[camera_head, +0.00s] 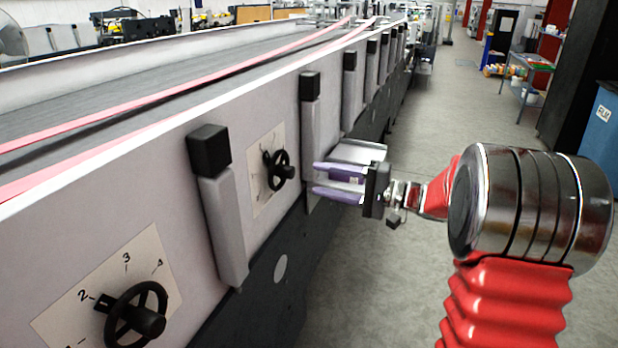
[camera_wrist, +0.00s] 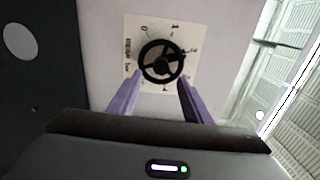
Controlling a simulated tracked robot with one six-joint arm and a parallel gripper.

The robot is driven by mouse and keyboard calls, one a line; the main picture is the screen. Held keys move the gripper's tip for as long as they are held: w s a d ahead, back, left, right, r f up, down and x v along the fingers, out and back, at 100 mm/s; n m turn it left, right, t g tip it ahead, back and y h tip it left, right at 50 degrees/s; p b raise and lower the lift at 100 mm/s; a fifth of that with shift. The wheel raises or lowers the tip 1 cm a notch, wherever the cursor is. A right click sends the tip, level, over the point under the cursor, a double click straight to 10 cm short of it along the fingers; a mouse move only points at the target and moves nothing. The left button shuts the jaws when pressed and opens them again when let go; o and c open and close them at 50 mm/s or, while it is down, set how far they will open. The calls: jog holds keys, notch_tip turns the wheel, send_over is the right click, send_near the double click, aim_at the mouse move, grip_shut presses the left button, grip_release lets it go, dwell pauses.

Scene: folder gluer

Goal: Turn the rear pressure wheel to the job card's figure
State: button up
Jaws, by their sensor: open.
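A black handwheel (camera_head: 280,171) on a pale numbered dial plate (camera_head: 262,190) is on the side panel, the farther of two wheels in the head view. My gripper (camera_head: 318,178) is open and empty, its purple fingers pointing left at this wheel and apart from it. In the wrist view the wheel (camera_wrist: 161,63) lies ahead, between the fingertips of my gripper (camera_wrist: 159,78). Figures 0, 1, 2 and 4 show around it on the plate (camera_wrist: 134,30); its setting is hard to tell. I cannot make out a job card.
The nearer handwheel (camera_head: 134,318) is at lower left, with its dark pointer near 2. Upright grey posts with black caps, such as one (camera_head: 221,215) between the wheels and another (camera_head: 311,125) just past the farther wheel, stand out from the panel. The floor (camera_head: 440,130) at right is open.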

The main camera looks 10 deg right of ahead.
jog(key=v, duration=0.6)
dwell(0.5)
jog(key=s+a+f+m+g+h, duration=0.1)
jog(key=s+a+f+g+h, duration=0.15)
jog(key=s+f, duration=0.3)
jog(key=s+a+f+m+g+h, duration=0.1)
jog(key=s+f+g+h, duration=0.2)
jog(key=f, duration=0.4)
jog(key=s+a+f+n+g+h, duration=0.1)
jog(key=s+n+g+h, duration=0.15)
jog(key=s, duration=0.35)
jog(key=s+a+f+n+g+h, duration=0.1)
jog(key=s+h, duration=0.2)
jog(key=s, duration=0.4)
jog(key=s+a+r+n+t+h, duration=0.3)
jog(key=s+a+r+n+t, duration=0.1)
jog(key=r, duration=0.4)
jog(key=s+a+n, duration=0.1)
jog(key=s+n, duration=0.1)
jog(key=shift+s+h, duration=0.3)
